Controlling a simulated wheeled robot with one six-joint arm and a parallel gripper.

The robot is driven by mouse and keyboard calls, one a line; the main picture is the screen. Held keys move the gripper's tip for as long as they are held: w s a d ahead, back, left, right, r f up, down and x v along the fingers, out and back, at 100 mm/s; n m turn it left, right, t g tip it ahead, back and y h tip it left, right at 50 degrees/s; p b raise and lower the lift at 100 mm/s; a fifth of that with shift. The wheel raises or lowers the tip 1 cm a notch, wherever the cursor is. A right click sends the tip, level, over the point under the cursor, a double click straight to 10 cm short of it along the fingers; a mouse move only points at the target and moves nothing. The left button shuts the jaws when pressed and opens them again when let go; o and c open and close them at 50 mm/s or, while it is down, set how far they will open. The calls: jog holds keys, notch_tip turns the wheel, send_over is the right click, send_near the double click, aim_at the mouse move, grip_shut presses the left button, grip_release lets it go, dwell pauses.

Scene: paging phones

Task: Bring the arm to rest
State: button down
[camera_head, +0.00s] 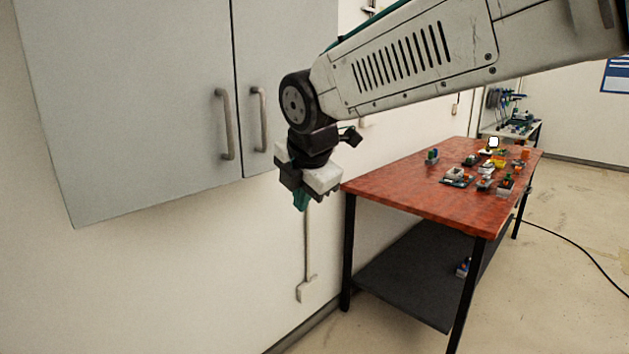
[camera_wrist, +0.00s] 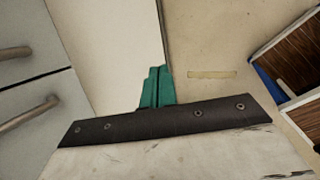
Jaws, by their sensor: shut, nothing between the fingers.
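My gripper (camera_head: 301,203) hangs at the end of my arm in the head view, pointing down in front of the white wall. Its green fingers are shut together with nothing between them. The closed fingers also show in the wrist view (camera_wrist: 156,88), above the dark bracket of the gripper body. My arm reaches across the upper part of the head view from the right, held in the air. The gripper is left of the red table (camera_head: 400,197) and apart from it.
A grey wall cabinet (camera_head: 150,90) with two handles hangs on the left, close to my gripper. The red table holds several small devices (camera_head: 458,176) and has a dark lower shelf (camera_head: 410,285). A black cable (camera_head: 570,237) lies on the floor at right.

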jog(key=s+d+f+m+g, duration=0.2)
jog(key=s+d+f+m, duration=0.2)
jog(key=s+d+m, duration=0.9)
jog(key=s+d+f+m+g+h, duration=0.1)
jog(key=s+d+f+m, duration=0.3)
jog(key=s+d+m, duration=1)
jog(key=shift+s+d+f+g+h, duration=0.15)
jog(key=shift+s+d+g+h, duration=0.3)
jog(key=shift+d, duration=0.8)
jog(key=shift+s, duration=0.1)
